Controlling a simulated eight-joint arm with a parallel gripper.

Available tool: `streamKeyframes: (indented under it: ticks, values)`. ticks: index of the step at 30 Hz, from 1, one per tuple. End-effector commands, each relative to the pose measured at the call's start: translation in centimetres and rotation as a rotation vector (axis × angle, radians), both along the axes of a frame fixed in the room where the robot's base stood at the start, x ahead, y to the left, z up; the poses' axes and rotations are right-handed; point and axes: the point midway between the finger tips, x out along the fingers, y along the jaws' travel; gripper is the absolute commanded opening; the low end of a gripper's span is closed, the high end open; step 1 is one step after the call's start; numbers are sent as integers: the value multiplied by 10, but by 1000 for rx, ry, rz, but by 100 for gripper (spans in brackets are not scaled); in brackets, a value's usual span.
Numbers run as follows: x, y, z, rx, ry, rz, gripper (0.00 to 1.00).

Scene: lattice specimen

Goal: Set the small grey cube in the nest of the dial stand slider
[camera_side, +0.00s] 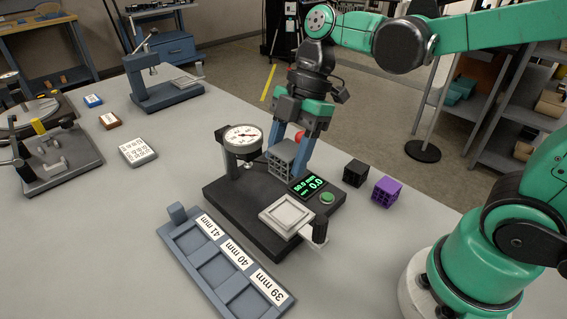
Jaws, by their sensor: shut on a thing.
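The small grey lattice cube (281,158) is between the blue fingers of my gripper (290,150), which is shut on it. The cube is held up near the dial gauge (243,137), to its right, and appears above the back of the dark dial stand (225,194). The slider (287,214) with its pale square nest is pulled out at the front right of the stand, and the nest looks empty. The stand's display (313,185) reads 50.0 mm and 0.0.
A black cube (355,173) and a purple lattice cube (386,191) lie right of the stand. A blue tray (197,263) with slots marked 41, 40 and 39 mm lies in front. Other fixtures (163,92) stand at the back left.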

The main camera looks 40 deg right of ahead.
Motion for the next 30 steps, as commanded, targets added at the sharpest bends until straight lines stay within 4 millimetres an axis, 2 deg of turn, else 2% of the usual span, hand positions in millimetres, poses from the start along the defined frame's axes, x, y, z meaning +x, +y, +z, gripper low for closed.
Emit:
streamKeyframes:
  ticks: [3, 11, 21, 30]
  values:
    - [1, 0, -19, 0, 0, 0, 2]
    - [1, 0, -38, 0, 0, -1, 2]
    - [1, 0, -71, 0, 0, -1, 2]
    - [0, 0, -83, 0, 0, -1, 2]
